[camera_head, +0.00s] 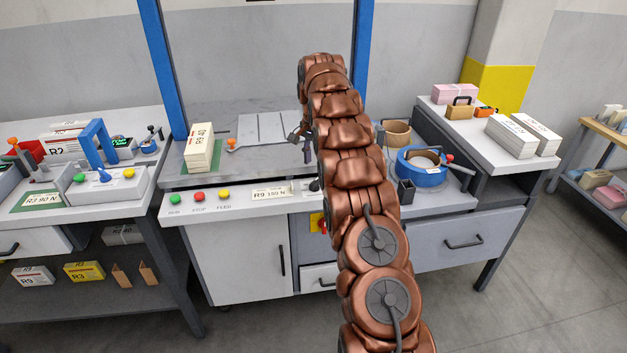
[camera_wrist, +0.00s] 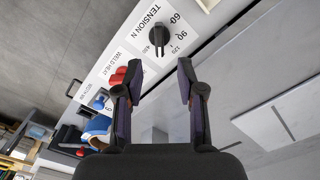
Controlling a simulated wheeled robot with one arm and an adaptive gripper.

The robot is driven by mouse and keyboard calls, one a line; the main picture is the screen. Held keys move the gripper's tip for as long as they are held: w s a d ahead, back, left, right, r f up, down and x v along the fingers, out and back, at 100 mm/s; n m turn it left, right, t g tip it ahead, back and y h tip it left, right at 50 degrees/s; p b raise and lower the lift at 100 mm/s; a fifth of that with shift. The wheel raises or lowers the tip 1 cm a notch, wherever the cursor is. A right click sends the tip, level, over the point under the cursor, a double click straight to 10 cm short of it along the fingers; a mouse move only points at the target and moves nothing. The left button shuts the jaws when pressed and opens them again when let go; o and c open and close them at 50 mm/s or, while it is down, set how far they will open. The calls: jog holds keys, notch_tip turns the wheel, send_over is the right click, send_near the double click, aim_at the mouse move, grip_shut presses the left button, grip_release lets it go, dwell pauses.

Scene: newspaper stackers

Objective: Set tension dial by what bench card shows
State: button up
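The tension dial (camera_wrist: 158,40) is a black knob in the wrist view, on a white panel printed "TENSION N" with 60, 90 and 120 legible beside it. Where its pointer stands I cannot tell. My gripper (camera_wrist: 157,72) is open and empty, and the dial shows beyond the gap between its fingers, apart from them. In the head view my arm hides most of the gripper and the dial. The bench card (camera_head: 271,194) on the middle bench's front panel appears to read "R9 150 N". Another card (camera_head: 42,201), on the left bench, reads "R3 90 N".
Green (camera_head: 171,198), red (camera_head: 198,196) and yellow (camera_head: 223,194) buttons line the panel's left. A paper stack (camera_head: 199,148) stands behind them. A blue strap roll (camera_head: 421,172) lies right of my arm.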

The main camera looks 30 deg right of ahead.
aim_at(314, 181)
jog(key=shift+f+p, duration=0.7)
jog(key=shift+f, duration=3.1)
grip_shut()
